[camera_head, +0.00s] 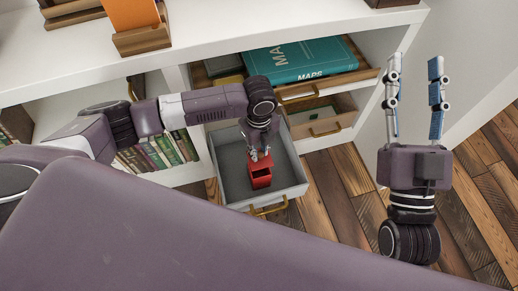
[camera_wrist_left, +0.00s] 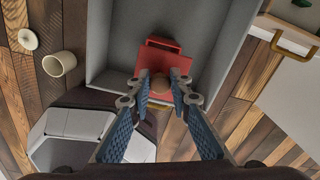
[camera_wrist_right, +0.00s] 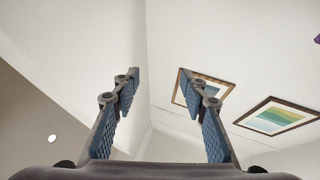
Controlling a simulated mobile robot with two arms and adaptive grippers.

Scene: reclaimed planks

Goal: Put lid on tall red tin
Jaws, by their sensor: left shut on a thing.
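My left gripper (camera_head: 263,152) reaches down over the open grey drawer. In the left wrist view its fingers (camera_wrist_left: 163,88) are shut on the round brown knob of a red square lid (camera_wrist_left: 181,66). The tall red tin (camera_head: 261,180) is in the drawer, just below the gripper. In the left wrist view a red rim of the tin (camera_wrist_left: 162,42) shows beyond the lid; the rest is hidden. I cannot tell whether lid and tin touch. My right gripper (camera_head: 415,68) is raised, open and empty, far from the tin.
The grey drawer (camera_head: 232,160) is pulled out below a drawer with a teal maps book (camera_head: 300,60). Books (camera_head: 160,150) fill a left shelf. A cream cup (camera_wrist_left: 60,63) and a round cream lid (camera_wrist_left: 28,39) lie on the plank floor. Drawer walls surround the tin.

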